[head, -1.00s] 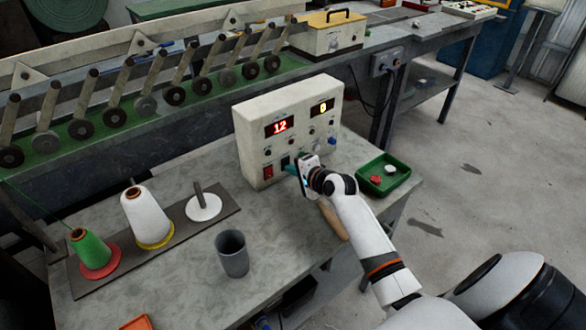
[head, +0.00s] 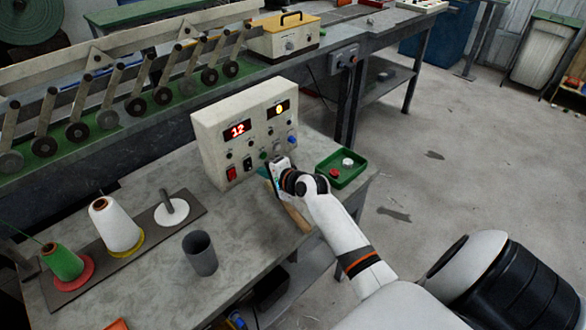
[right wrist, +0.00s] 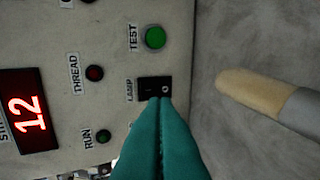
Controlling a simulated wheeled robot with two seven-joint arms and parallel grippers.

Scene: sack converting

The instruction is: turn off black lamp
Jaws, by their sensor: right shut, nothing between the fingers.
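The black LAMP rocker switch (right wrist: 148,86) is on the cream control box (head: 215,125); it also shows in the head view (head: 248,163). Its "O" mark is at the right end in the right wrist view. I cannot tell which side is pressed in. My right gripper (right wrist: 163,101) has teal fingers, shut together and empty. Its tips overlap the switch's lower right edge near the "O"; whether they touch is unclear. In the head view the right gripper (head: 266,173) is close to the box front. My left gripper is not in view.
A wooden-handled tool (head: 297,214) and a green tray (head: 342,180) lie nearby. A grey cup (head: 200,254) and thread cones stand left.

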